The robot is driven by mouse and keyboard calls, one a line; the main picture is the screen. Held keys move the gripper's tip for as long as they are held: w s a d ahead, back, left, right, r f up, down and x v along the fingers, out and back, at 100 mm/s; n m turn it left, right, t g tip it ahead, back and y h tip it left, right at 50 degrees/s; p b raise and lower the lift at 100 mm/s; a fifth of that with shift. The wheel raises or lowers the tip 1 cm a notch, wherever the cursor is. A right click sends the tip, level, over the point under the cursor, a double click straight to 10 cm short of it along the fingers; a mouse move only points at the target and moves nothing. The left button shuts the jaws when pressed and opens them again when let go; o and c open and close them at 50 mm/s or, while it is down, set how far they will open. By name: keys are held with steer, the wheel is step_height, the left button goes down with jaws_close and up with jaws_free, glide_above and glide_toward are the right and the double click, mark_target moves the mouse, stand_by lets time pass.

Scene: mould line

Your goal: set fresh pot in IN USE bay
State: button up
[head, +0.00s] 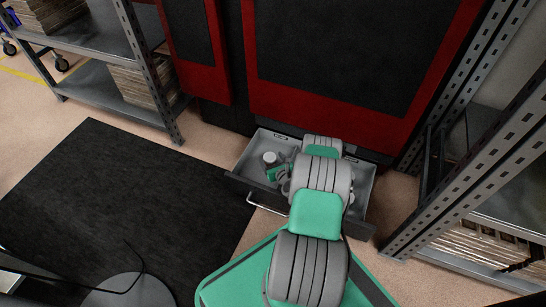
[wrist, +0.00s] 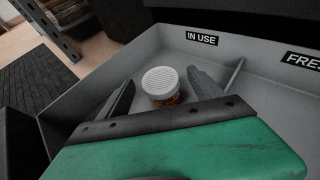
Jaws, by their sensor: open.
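A pot with a white ridged lid and an amber body (wrist: 162,84) stands upright in the drawer bay under the IN USE label (wrist: 201,39). The pot's white top also shows in the head view (head: 270,157). My gripper (wrist: 161,92) is open, with one dark finger on each side of the pot and gaps visible beside the lid. The pot's lower part is hidden behind the gripper body. A divider (wrist: 236,76) separates this bay from the one with the partly cut-off FRES label (wrist: 303,61). The visible part of that bay looks empty.
The grey drawer (head: 239,181) is pulled out below a red and black machine (head: 340,60). My arm covers its middle and right. Metal shelving stands at left (head: 110,70) and right (head: 475,150).

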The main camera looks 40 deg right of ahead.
steer(key=shift+s+a+r, duration=0.15)
steer(key=shift+s+r, duration=0.25)
steer(key=shift+s, duration=0.2)
steer(key=shift+s+a+r, duration=0.1)
steer(key=shift+r, duration=0.1)
steer(key=w+a+r+n+g+y, duration=0.2)
steer(key=w+a+r+n+y, duration=0.1)
steer(key=a+r+n, duration=0.65)
steer(key=w+a+r+n+g+y, duration=0.2)
steer(key=w+a+r+n, duration=0.3)
steer(key=r+n, duration=0.65)
steer(key=s+a+r+n+g, duration=0.3)
steer(key=s+a+r+n, duration=0.3)
steer(key=s+r, duration=0.25)
steer(key=s+a+r+n+g, duration=0.2)
steer(key=s+a+r+n, duration=0.5)
steer(key=s, duration=0.3)
steer(key=s+r+n+g+h, duration=0.1)
steer(key=s+r+n, duration=0.1)
steer(key=s, duration=0.4)
steer(key=s+a+r+n+g, duration=0.1)
steer(key=s+n, duration=0.1)
steer(key=s, duration=0.5)
steer(key=shift+s+r+n+h, duration=0.25)
steer(key=shift+r+n+h, duration=0.1)
steer(key=shift+n+h, duration=0.05)
